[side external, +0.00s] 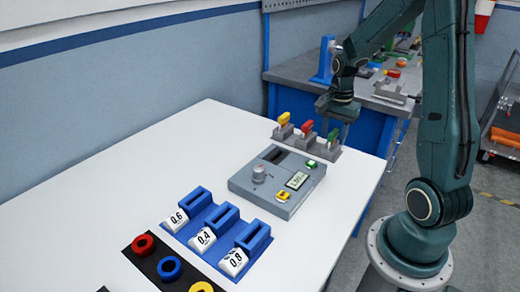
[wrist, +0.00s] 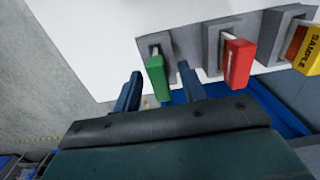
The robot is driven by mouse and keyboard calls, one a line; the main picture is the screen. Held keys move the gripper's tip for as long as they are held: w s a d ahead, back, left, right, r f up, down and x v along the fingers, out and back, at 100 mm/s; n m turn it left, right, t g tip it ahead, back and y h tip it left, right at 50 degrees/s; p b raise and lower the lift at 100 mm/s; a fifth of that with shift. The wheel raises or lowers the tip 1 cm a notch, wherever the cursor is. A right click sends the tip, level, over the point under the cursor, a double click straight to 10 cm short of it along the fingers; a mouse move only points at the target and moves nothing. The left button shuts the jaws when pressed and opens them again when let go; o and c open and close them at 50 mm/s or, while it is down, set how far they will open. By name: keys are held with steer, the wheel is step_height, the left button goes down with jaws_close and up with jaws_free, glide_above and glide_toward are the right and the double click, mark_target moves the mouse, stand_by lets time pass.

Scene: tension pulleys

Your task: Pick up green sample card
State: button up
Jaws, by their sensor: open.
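The green sample card (side external: 332,135) stands in the right-hand grey holder of a row of three in the side view. In the wrist view the green card (wrist: 156,78) is upright in its grey holder (wrist: 146,48). My gripper (side external: 338,118) is at that end of the row, by the green card. In the wrist view my gripper (wrist: 159,82) is open, with one blue finger on each side of the green card. The fingers look apart from it; whether either touches cannot be told.
A red card (wrist: 238,64) and a yellow sample card (wrist: 306,48) stand in neighbouring holders, the red one close to my right finger. A grey device (side external: 278,180) sits in front. Blue holders (side external: 216,232) and a black ring tray (side external: 150,262) are nearer. The table's left part is clear.

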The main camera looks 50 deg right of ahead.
steer(key=shift+f, duration=0.1)
stand_by(0.4)
jaws_close()
step_height(320, 180, up, 20)
stand_by(0.9)
stand_by(0.6)
step_height(320, 180, up, 5)
glide_above(334, 132)
stand_by(0.9)
